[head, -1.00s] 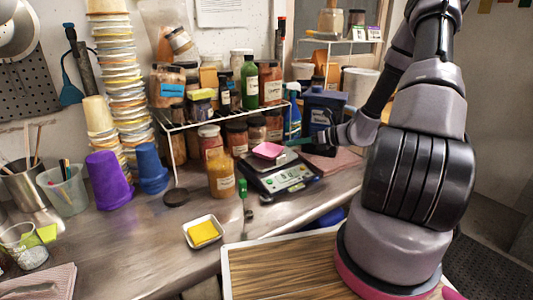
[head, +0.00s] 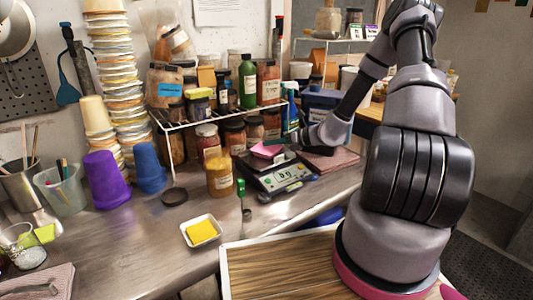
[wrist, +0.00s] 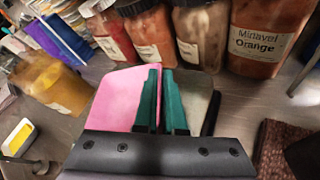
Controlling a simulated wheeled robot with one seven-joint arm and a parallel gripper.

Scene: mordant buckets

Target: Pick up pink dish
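The pink dish (head: 266,149) is at the scale's pan, in front of the jar rack. In the wrist view the pink dish (wrist: 112,98) fills the space left of the fingers. My gripper (head: 285,144) reaches in from the right. Its two teal fingers (wrist: 160,100) are close together at the dish's right edge, with a thin pink strip between them, so it looks shut on that wall. The dish looks slightly tilted; whether it touches the pan is hard to tell. The digital scale (head: 284,178) shows its display below.
Jars crowd the wire rack (head: 222,119) behind. An orange jar (head: 220,175) stands left of the scale. A white dish with yellow contents (head: 201,231) lies nearer. A dark blue container (head: 322,105) stands behind my wrist.

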